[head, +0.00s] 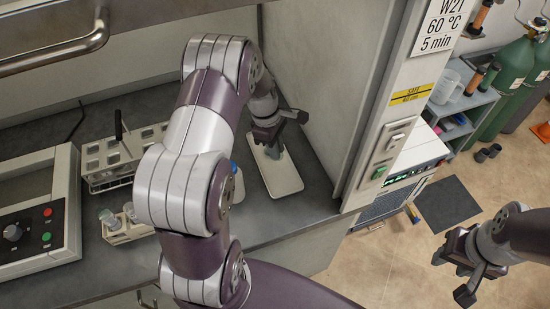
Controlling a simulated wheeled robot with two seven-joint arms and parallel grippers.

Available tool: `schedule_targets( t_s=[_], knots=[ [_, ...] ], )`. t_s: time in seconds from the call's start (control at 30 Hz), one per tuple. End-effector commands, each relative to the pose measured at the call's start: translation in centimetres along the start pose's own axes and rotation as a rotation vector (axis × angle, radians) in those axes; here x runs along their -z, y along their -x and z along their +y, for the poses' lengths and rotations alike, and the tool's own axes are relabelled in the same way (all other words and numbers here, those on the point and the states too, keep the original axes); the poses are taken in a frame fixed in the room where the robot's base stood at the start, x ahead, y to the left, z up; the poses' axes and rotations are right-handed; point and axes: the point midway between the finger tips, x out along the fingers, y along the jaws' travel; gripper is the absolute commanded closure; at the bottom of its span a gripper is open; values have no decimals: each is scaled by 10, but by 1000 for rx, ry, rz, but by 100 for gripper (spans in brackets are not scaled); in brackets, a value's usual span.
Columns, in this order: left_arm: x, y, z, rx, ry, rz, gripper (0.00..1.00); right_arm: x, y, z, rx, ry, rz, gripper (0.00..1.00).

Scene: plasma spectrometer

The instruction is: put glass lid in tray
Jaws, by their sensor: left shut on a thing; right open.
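The white tray (286,186) is a shallow, long rectangle on the dark bench, near the right wall of the hood. My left gripper (274,142) points down over the tray's far part. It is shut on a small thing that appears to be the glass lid. The lid is mostly hidden by the fingers, and I cannot tell whether it touches the tray. My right gripper (453,278) is open and empty, out over the floor at the lower right.
A white rack (101,168) and a smaller rack with vials (120,228) stand left of my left arm. A control box (35,240) is further left. The hood's side wall (318,75) is close to the tray's right. A raised sash handle (75,48) crosses the upper left.

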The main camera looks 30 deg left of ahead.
Motion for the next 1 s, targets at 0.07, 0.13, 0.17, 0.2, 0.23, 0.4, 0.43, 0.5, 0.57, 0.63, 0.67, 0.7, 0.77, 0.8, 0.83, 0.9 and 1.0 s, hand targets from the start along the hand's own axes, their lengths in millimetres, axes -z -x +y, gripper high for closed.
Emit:
schedule_targets(
  t_s=[0.07,0.13,0.17,0.2,0.23,0.4,0.43,0.5,0.57,0.63,0.67,0.7,0.77,0.8,0.83,0.9,1.0],
  knots=[
    [2,-10,0,1,0,0,100,1,3,0,0,0,0,57],
    [4,-19,0,2,-2,0,100,1,4,0,0,0,0,57],
    [5,-23,0,2,-2,0,100,1,5,0,0,0,0,57],
    [6,-29,0,2,-1,-1,100,1,6,0,0,0,0,57],
    [7,-34,0,3,-1,-1,100,1,6,0,0,0,0,57],
    [11,-52,1,-1,-4,1,100,1,8,0,0,0,0,57],
    [11,-52,1,-2,-4,1,100,1,8,0,0,0,0,57],
    [11,-52,0,-1,-4,1,100,1,7,0,0,0,0,57],
    [11,-52,0,-1,-4,1,100,1,7,0,0,0,0,57],
    [12,-55,0,0,-4,0,100,1,5,0,0,0,0,57],
    [11,-54,0,-1,-4,0,78,1,6,0,0,0,0,57],
    [11,-54,0,-1,-4,0,65,1,6,0,0,0,0,57],
    [11,-54,0,0,-4,0,59,1,6,0,0,0,0,57],
    [11,-54,0,0,-4,0,59,1,6,0,0,0,0,57],
    [11,-54,0,0,-4,0,59,1,6,0,0,0,0,57],
    [11,-54,0,0,-4,0,59,1,6,0,0,0,0,57],
    [11,-53,0,0,-4,0,59,1,7,0,0,0,0,57]
  ],
)
